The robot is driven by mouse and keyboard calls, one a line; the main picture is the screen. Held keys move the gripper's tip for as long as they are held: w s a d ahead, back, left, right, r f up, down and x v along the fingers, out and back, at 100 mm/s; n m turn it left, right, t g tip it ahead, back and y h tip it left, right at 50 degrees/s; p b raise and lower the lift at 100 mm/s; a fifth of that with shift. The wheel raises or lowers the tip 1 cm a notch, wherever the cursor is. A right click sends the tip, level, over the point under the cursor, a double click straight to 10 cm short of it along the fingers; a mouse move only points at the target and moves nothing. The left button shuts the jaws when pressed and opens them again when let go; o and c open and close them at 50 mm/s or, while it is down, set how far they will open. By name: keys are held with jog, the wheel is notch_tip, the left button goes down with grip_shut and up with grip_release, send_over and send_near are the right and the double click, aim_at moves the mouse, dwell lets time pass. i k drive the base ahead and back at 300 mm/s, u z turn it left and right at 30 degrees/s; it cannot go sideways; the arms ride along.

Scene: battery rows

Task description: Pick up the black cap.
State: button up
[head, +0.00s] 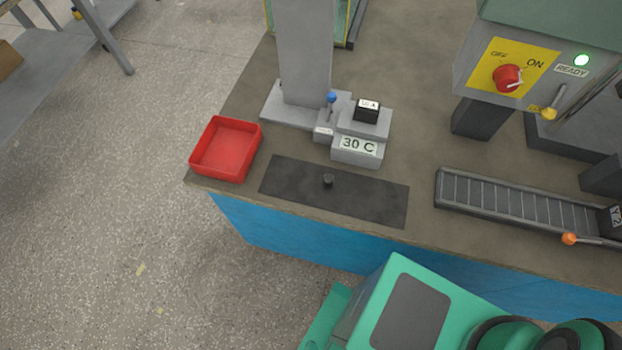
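My gripper is not in view, and nothing touches the cap.
A red tray (198,157) sits empty at the bench's left corner. Behind the mat is a grey fixture (343,152) marked 30 C, with a black block (367,111) on top and a blue-knobbed lever (331,98). A roller track (520,205) lies right. My green body fills the lower right.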

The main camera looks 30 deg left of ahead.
aim_at(328, 179)
jog(key=u, duration=1.4)
jog(key=k, duration=1.05)
jog(key=u, duration=0.7)
jog(key=i, duration=0.9)
jog(key=u, duration=0.05)
